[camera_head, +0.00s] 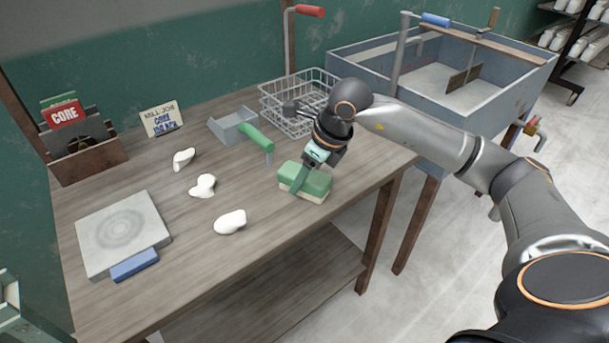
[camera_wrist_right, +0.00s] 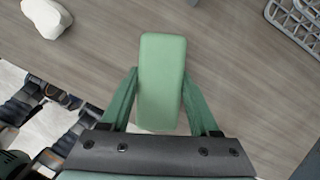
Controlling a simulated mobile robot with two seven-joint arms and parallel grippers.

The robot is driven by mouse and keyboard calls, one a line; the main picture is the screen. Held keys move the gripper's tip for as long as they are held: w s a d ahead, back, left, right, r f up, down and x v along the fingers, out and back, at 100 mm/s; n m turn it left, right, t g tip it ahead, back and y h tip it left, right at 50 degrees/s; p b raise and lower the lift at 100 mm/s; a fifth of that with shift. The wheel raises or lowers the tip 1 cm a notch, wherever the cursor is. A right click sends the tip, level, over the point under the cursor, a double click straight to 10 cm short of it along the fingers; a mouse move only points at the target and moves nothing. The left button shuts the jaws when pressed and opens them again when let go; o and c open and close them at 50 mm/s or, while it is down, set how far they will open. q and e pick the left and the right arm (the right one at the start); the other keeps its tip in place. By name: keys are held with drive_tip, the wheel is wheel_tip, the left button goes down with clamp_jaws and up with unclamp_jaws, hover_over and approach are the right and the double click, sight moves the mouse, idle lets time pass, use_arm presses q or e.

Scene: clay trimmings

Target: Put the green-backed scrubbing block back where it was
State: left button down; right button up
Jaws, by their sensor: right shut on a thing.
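The scrubbing block (camera_head: 316,184) has a green back over a cream lower layer. It is at the right part of the wooden table, low over or on its top; I cannot tell if it touches. My right gripper (camera_head: 303,180) comes down on it from above and is shut on it. In the right wrist view the block's green back (camera_wrist_right: 162,60) lies between the two green fingers of my right gripper (camera_wrist_right: 161,78). A small piece of what seems my left gripper (camera_head: 8,302) shows at the left edge; its jaws cannot be made out.
On the table (camera_head: 290,228) are several white clay lumps (camera_head: 230,222), a grey slab (camera_head: 120,232), a blue block (camera_head: 134,264), a green-handled scoop (camera_head: 236,127), a wire basket (camera_head: 300,100) and a card holder (camera_head: 85,160). A grey sink (camera_head: 385,100) stands behind right.

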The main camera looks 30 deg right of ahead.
drive_tip(key=shift+r, duration=0.1)
drive_tip(key=o, duration=1.5)
drive_tip(key=shift+f, duration=0.2)
drive_tip(key=shift+c, duration=0.2)
drive_tip(key=shift+r, duration=0.3)
drive_tip(key=p+v, duration=0.1)
drive_tip(key=v, duration=1)
drive_tip(key=shift+s+r, duration=0.2)
drive_tip(key=shift+r, duration=0.15)
drive_tip(key=shift+d, duration=0.1)
